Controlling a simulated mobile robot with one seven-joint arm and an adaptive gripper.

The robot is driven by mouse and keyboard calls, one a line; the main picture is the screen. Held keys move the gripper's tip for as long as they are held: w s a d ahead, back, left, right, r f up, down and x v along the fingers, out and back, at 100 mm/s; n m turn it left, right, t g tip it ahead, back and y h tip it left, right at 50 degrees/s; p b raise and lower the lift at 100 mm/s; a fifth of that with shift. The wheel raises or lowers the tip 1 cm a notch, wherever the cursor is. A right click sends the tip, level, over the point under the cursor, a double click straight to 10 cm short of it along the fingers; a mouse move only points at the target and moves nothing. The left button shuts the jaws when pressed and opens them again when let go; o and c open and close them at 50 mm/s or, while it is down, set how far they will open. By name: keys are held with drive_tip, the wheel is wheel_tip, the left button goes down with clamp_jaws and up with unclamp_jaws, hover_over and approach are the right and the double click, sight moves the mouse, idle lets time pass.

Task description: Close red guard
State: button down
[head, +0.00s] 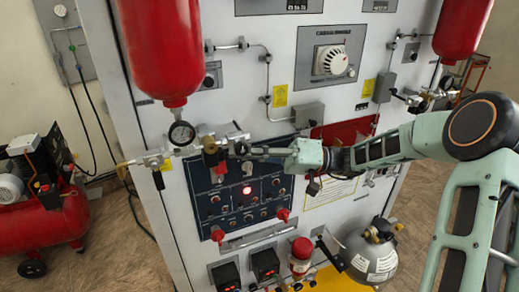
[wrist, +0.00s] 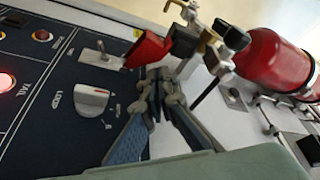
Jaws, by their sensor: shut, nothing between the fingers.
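The red guard (wrist: 150,49) is in the upper middle of the wrist view. It stands out from the dark blue panel (wrist: 45,130), raised off the metal toggle switch (wrist: 98,54) beside it. My gripper (wrist: 160,77) is shut and empty, its fingertips just below the guard in that view. I cannot tell whether they touch it. In the head view my gripper (head: 243,149) is at the top edge of the same panel (head: 203,187).
A brass valve (head: 210,150) and a gauge (head: 181,133) sit close left of my gripper. A red cylinder (head: 162,45) hangs above. A white knob (wrist: 91,99) and a lit red button (head: 247,190) are on the panel. A red compressor (head: 45,215) stands at left.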

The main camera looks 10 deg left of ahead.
drive_tip(key=shift+x, duration=1)
drive_tip(key=shift+f, duration=0.1)
drive_tip(key=shift+s+d+b, duration=0.1)
drive_tip(key=shift+b, duration=0.4)
